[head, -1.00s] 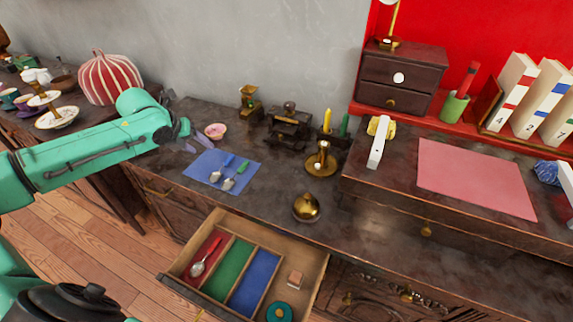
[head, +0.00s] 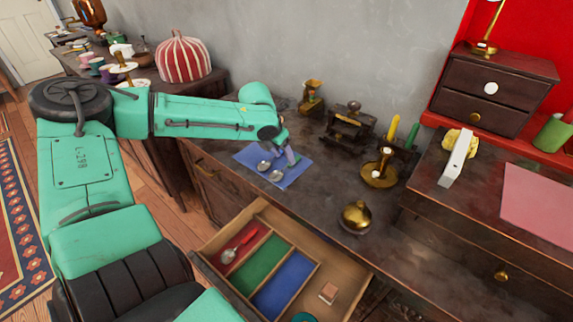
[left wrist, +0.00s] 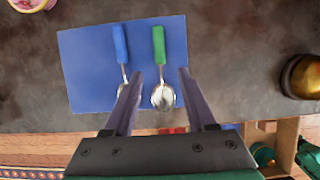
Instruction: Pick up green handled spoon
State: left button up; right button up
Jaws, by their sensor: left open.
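The green handled spoon (left wrist: 159,50) lies on a blue mat (left wrist: 85,75) beside a blue handled spoon (left wrist: 121,45). Its silver bowl points toward my left gripper (left wrist: 157,85) in the left wrist view. The fingers are open, one on each side of the spoon as seen from that camera, with nothing between them held. In the head view, my left gripper (head: 288,155) is over the right part of the mat and hides much of the spoon handles. The green spoon's bowl (head: 277,177) shows there. My right gripper is not in view.
An open drawer (head: 320,262) with red, green and blue compartments is below the counter edge; a spoon (head: 240,243) lies in the red one. A golden bell (head: 356,217), a candle holder (head: 379,173) and a dark metal device (head: 350,128) stand right of the mat.

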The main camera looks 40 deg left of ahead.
aim_at(288, 165)
pick_arm(q)
jog(key=b+x, duration=0.1)
jog(key=x, duration=0.3)
jog(key=shift+f, duration=0.15)
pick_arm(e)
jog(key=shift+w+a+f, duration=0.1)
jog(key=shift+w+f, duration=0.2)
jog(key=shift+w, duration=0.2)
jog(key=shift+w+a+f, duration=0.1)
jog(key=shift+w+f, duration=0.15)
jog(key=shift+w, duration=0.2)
pick_arm(q)
grip_shut()
